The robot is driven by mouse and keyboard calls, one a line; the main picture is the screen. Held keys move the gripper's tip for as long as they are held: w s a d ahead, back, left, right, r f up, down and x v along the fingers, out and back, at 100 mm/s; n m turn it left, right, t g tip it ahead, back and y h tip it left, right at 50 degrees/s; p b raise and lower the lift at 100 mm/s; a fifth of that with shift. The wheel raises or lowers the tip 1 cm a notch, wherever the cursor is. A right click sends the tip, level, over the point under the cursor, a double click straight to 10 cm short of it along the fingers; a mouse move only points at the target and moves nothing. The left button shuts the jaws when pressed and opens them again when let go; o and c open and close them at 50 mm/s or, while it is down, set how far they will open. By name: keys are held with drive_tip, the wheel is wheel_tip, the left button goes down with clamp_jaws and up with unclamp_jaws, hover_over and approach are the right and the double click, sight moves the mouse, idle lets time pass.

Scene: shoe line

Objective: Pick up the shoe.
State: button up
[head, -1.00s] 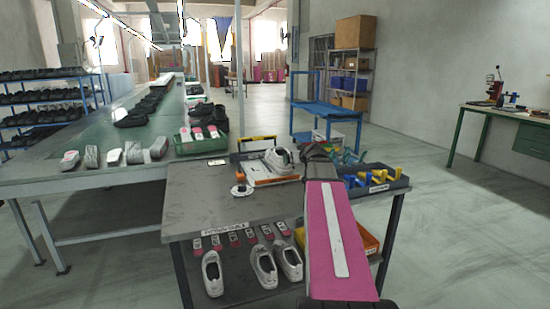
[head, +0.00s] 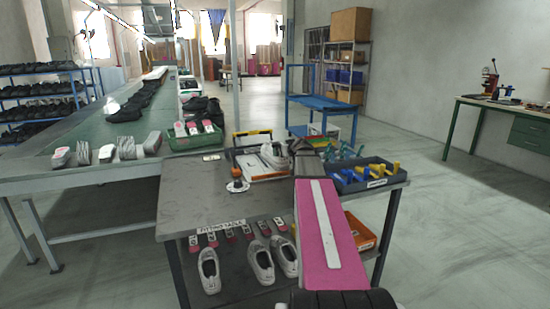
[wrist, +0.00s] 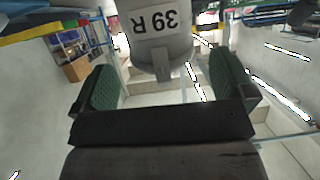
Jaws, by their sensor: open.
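A light grey shoe (head: 274,155) sits on a white and orange rest on top of the dark grey bench. My gripper (head: 303,148) is just right of it at the far end of my pink arm, and its fingers are hard to make out there. In the wrist view my gripper (wrist: 168,82) is open, with two green-padded fingers spread apart. A grey piece (wrist: 158,35) marked "39 R" shows just beyond and partly between the fingers, apparently part of the shoe. My arm partly hides the bench right of the shoe.
A dark bin (head: 370,180) with blue and yellow pieces stands at the right. A green crate (head: 195,140) is behind left. More shoes (head: 260,262) lie on the lower shelf.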

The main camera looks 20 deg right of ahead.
drive_tip(key=x, duration=0.3)
drive_tip(key=c, duration=1.2)
